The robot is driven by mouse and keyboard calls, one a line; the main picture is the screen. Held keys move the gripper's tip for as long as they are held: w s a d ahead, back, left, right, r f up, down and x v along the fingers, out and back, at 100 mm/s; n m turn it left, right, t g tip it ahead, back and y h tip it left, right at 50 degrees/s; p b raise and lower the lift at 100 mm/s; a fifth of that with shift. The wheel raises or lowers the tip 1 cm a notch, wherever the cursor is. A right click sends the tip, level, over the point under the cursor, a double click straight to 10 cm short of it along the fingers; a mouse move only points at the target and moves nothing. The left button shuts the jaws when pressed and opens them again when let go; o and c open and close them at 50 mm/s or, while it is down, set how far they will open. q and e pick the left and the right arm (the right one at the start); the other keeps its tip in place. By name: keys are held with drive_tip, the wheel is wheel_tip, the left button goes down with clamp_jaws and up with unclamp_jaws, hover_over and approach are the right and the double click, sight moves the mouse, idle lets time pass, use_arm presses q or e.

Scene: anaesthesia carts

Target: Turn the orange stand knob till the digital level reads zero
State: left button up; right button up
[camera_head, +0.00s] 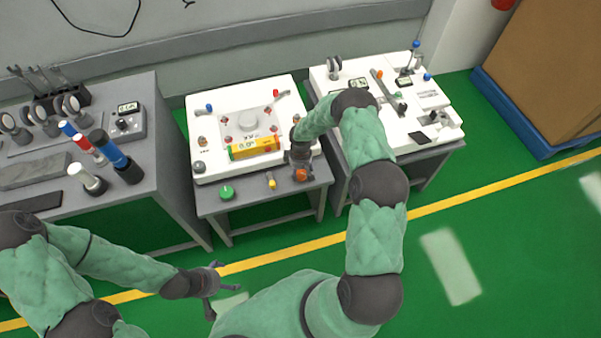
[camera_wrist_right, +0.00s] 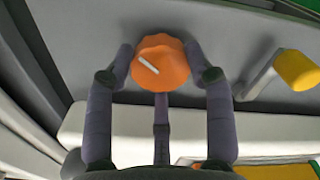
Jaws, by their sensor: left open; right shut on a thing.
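The orange knob (camera_head: 301,175) is on the front right of the middle cart's grey top; it also shows in the right wrist view (camera_wrist_right: 165,60) with a slanted white mark. My right gripper (camera_head: 301,162) reaches down over it; in the right wrist view its fingers (camera_wrist_right: 160,72) are shut on the knob from both sides. The yellow digital level (camera_head: 265,149) lies on the white stand plate (camera_head: 205,165) behind the knob. Its display seems to begin with 0, but the digits are too small to read surely. My left gripper (camera_head: 212,284) is open and empty, away from the carts.
A green knob (camera_head: 227,191) and a yellow-tipped lever (camera_head: 271,182) are on the same cart front, left of the orange knob. A grey bench (camera_head: 150,185) with several tools stands left. A white-topped cart (camera_head: 440,135) stands right, close to my right arm. Green floor is free in front.

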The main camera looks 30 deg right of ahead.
sight(300, 173)
drive_tip(key=shift+m, duration=0.7)
drive_tip(key=o, duration=1.2)
drive_tip(key=shift+c, duration=0.2)
drive_tip(key=shift+r, duration=0.1)
wheel_tip(300, 173, up, 12)
